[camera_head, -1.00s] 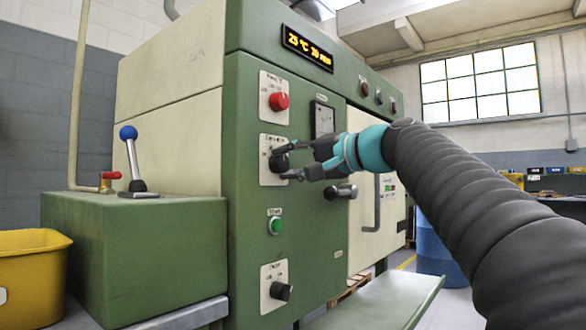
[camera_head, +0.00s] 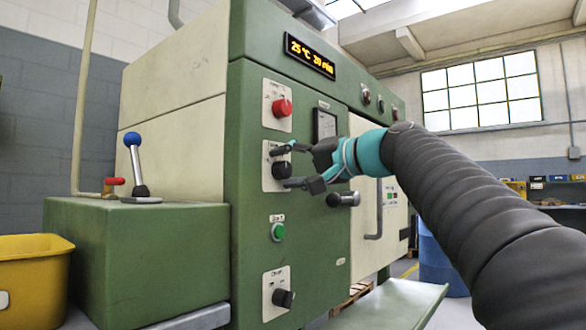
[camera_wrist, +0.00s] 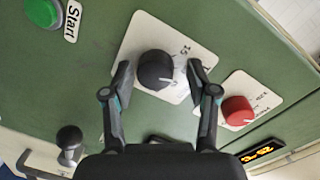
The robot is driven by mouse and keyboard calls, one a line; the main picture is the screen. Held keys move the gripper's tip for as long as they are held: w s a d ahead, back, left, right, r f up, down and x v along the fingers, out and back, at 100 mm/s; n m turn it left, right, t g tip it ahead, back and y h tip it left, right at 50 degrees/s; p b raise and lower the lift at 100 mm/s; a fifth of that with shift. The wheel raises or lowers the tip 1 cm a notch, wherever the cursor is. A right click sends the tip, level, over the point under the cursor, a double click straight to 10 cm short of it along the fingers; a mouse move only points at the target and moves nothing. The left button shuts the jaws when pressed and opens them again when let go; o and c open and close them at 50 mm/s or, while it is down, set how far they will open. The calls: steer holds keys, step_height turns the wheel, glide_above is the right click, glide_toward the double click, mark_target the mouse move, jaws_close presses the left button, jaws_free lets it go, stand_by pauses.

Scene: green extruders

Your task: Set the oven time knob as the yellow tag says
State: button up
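The black time knob (camera_head: 282,170) sits on a white plate (camera_head: 270,148) on the green oven front, in the middle of a column of controls. In the wrist view the knob (camera_wrist: 155,70) has a white pointer mark toward the lower right, and a "15" shows on its plate. My gripper (camera_head: 281,167) is open, one finger on each side of the knob. In the wrist view gaps show between the fingers (camera_wrist: 159,75) and the knob. The oven display (camera_head: 309,55) appears to read 25 °C 20 min. I cannot make out a yellow tag.
A red knob (camera_head: 282,107) is above, a green start button (camera_head: 278,232) and another black knob (camera_head: 283,298) below. A blue-topped lever (camera_head: 133,150) and yellow bin (camera_head: 30,270) are at left.

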steer(key=shift+d+f, duration=0.1)
steer(key=shift+d, duration=0.1)
steer(key=v, duration=1.2)
steer(key=shift+a, duration=0.1)
